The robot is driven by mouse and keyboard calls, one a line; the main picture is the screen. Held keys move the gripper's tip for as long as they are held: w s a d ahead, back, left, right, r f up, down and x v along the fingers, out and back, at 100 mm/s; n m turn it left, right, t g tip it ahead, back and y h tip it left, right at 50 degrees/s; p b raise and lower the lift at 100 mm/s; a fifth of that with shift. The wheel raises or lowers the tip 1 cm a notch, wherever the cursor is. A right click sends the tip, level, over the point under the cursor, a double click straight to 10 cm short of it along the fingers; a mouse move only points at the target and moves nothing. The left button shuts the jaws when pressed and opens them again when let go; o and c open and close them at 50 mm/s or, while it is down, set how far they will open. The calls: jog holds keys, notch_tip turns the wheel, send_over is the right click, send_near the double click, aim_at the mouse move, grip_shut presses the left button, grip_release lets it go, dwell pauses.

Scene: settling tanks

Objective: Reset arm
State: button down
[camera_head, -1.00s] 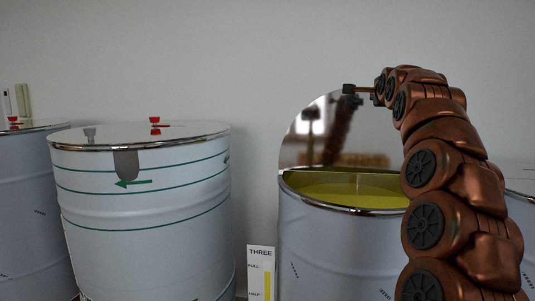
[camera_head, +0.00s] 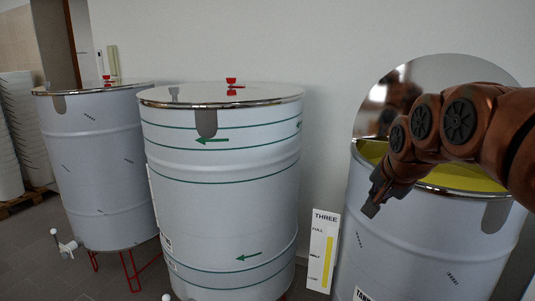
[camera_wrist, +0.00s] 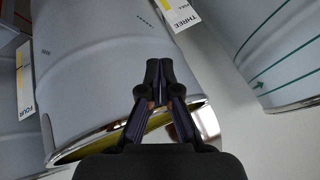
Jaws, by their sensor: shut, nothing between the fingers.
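My gripper (camera_head: 371,209) is shut and empty in the head view, in front of the open tank's wall near its rim. My copper-coloured arm reaches in from the right, over that tank. In the wrist view my gripper (camera_wrist: 161,72) is in the middle, its fingertips together, with the same tank's wall behind it. The open tank (camera_head: 385,245) is a pale metal drum with yellow liquid inside. Its round, mirror-like lid (camera_head: 425,75) stands raised behind it. Its rim (camera_wrist: 75,155) and a strip of yellow also show in the wrist view.
A closed tank (camera_head: 220,215) with green lines and arrows stands in the middle. Another closed tank (camera_head: 100,185) stands at left on red legs. The level gauge marked THREE (camera_head: 322,250) is between the tanks. White stacked buckets (camera_head: 10,140) are at far left.

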jog(key=s+a+f+n+g, duration=0.1)
jog(key=s+f+n+g, duration=0.1)
jog(key=s+f, duration=0.4)
jog(key=s+a+f+n+g, duration=0.2)
jog(key=s+f, duration=0.5)
jog(key=s, duration=0.9)
jog(key=s+a+f+n+g+p, duration=0.1)
jog(key=s+a+f+n+g, duration=0.1)
jog(key=s+f+n+g, duration=0.2)
jog(key=s+f+g, duration=0.1)
jog(key=s+f, duration=0.2)
jog(key=s, duration=0.4)
jog(key=shift+s, duration=0.4)
